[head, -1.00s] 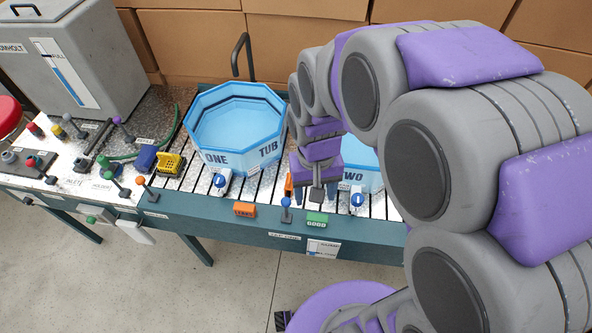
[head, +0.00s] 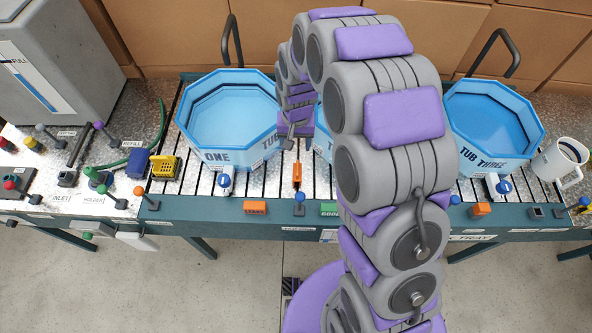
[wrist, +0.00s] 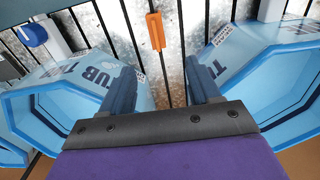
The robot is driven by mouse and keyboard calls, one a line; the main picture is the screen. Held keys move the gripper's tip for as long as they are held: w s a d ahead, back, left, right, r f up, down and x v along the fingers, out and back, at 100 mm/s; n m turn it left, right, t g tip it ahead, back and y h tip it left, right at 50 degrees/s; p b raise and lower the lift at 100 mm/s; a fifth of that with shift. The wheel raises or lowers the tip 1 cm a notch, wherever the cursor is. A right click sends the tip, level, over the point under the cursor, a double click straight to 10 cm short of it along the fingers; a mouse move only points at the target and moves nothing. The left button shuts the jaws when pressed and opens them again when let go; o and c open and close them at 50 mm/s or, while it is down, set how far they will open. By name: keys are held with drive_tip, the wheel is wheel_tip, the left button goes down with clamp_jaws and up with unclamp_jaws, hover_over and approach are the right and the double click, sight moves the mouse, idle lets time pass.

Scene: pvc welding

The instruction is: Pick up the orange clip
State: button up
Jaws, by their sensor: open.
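The orange clip (head: 297,175) lies on the slatted table top between tub ONE and the tub behind my arm. In the wrist view the orange clip (wrist: 156,31) is near the top edge, beyond the fingertips and roughly midway between them. My gripper (head: 295,141) is in front of the gap between the tubs, a little farther back than the clip. In the wrist view my gripper (wrist: 160,78) has its two fingers wide apart with nothing between them. The clip is not touched by the fingers.
Blue tub ONE (head: 213,160) stands left of the clip. Tub TWO (wrist: 100,85) is close to one finger, mostly hidden by my arm in the head view. Tub THREE (head: 483,158) stands right, near a white mug (head: 570,158). An orange START block (head: 255,207) sits at the front edge.

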wheel_tip(320, 180, down, 5)
drive_tip(key=d, duration=0.2)
drive_tip(key=b, duration=0.2)
hover_over(295, 171)
drive_tip(key=a, duration=0.1)
wheel_tip(295, 171, down, 6)
drive_tip(key=shift+f, duration=0.25)
drive_tip(key=shift+d+f, duration=0.15)
drive_tip(key=shift+d, duration=0.15)
drive_tip(key=d+f, duration=0.2)
drive_tip(key=f, duration=0.1)
drive_tip(key=shift+s+d+b, duration=0.15)
drive_tip(key=shift+b, duration=0.15)
drive_tip(key=shift+a+f, duration=0.3)
drive_tip(key=shift+f, duration=0.55)
drive_tip(key=shift+a+f, duration=0.1)
drive_tip(key=shift+a, duration=0.65)
drive_tip(key=shift+c, duration=0.3)
drive_tip(key=shift+d, duration=0.8)
drive_tip(key=c, duration=0.9)
drive_tip(key=shift+a, duration=0.25)
drive_tip(key=shift+c, duration=0.8)
drive_tip(key=shift+a, duration=0.35)
clamp_jaws()
drive_tip(key=shift+d, duration=0.1)
